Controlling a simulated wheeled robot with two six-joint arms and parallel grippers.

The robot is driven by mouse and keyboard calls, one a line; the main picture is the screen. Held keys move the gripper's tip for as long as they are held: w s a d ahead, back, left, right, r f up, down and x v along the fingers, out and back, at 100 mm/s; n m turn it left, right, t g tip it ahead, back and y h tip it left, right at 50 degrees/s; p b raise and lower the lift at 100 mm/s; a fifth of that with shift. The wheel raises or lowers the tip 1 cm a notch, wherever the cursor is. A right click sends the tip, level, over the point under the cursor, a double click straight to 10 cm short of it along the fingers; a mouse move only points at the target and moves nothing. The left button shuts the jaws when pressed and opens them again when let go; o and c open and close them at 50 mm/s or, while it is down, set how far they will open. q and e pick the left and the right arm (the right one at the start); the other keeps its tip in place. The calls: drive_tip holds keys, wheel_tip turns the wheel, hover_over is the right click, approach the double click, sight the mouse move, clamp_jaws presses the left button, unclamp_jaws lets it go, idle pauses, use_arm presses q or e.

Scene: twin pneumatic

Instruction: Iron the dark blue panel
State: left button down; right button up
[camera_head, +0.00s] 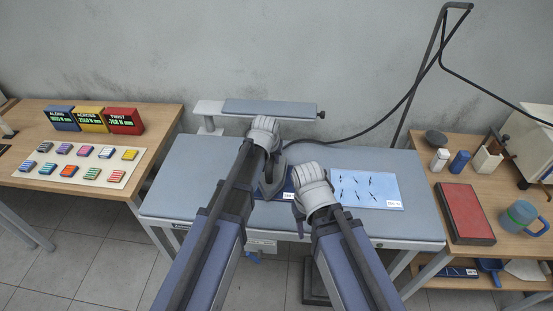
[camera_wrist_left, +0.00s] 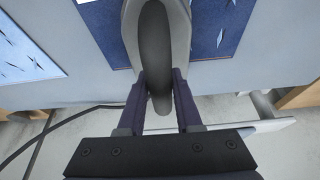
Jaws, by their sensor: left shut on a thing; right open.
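The dark blue panel (camera_head: 284,186) lies on the grey ironing table (camera_head: 185,180), mostly hidden by my arms in the head view. In the left wrist view the dark blue panel (camera_wrist_left: 216,25) shows on both sides of the iron, with pale creases or marks. My left gripper (camera_wrist_left: 158,100) is shut on the dark handle of a grey iron (camera_wrist_left: 180,25). The iron is over the panel; contact with the cloth cannot be told. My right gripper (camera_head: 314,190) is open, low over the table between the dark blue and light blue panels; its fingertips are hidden.
A light blue panel (camera_head: 372,187) with dark marks lies right of the dark blue one. A narrow sleeve board (camera_head: 268,109) stands behind. A black cable (camera_head: 355,134) runs from the iron to a stand. Side tables hold colored blocks (camera_head: 90,119), a red box (camera_head: 464,212) and a mug (camera_head: 520,215).

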use_arm(q)
drive_tip(key=shift+a, duration=0.65)
drive_tip(key=shift+w+a, duration=0.1)
drive_tip(key=shift+a, duration=0.05)
drive_tip(key=shift+a, duration=1.7)
drive_tip(key=shift+a, duration=0.15)
drive_tip(key=shift+a, duration=1.75)
drive_tip(key=shift+w+a+r, duration=0.1)
drive_tip(key=shift+w+a, duration=0.05)
drive_tip(key=shift+a, duration=1.7)
drive_tip(key=shift+w, duration=0.2)
